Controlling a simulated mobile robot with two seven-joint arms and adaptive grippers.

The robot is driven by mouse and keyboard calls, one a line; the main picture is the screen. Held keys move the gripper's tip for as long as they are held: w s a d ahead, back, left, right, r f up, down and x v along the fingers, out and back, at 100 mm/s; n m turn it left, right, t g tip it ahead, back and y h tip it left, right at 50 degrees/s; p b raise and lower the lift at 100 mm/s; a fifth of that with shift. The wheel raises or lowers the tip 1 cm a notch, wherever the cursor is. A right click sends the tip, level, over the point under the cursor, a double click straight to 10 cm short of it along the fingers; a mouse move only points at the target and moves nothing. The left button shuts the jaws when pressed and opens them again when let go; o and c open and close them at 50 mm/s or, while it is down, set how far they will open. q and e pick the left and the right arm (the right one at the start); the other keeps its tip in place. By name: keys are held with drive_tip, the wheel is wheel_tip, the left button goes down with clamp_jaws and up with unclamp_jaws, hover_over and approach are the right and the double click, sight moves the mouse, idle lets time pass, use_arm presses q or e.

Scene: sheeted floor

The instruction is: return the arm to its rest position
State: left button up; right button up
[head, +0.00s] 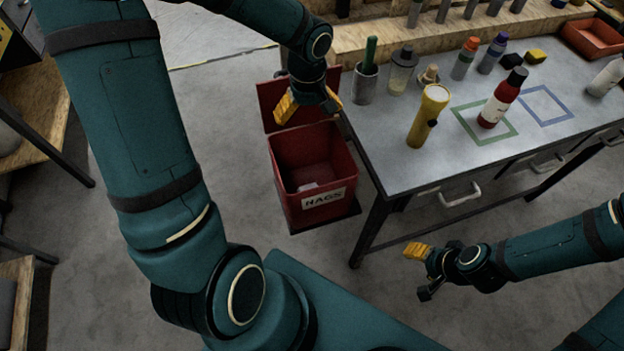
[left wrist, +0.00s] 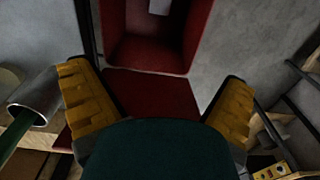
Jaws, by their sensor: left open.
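My left gripper (head: 308,105) hangs at the back of the red bin, in front of its raised lid, with its yellow fingers spread and nothing between them. In the left wrist view the same gripper (left wrist: 158,105) shows its two fingers wide apart, with the red bin (left wrist: 150,52) beyond them. My right gripper (head: 425,270) is low at the right, in front of the table and clear of it.
Floor is clear left of the bin.

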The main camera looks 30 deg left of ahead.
use_arm(q)
drive_tip(key=shift+r, duration=0.4)
drive_tip(key=s+d+f+m+t+h, duration=0.1)
drive_tip(key=s+d+f+m, duration=0.3)
drive_tip(key=d+f, duration=0.4)
drive_tip(key=s+d+f+m+h, duration=0.2)
drive_tip(key=s+d+f+m, duration=0.2)
drive_tip(key=d+f, duration=0.5)
wheel_tip(320, 180, down, 4)
drive_tip(key=shift+s+d+f+t+h, duration=0.15)
drive_tip(key=shift+s+t+h, duration=0.25)
drive_tip(key=shift+s, duration=0.45)
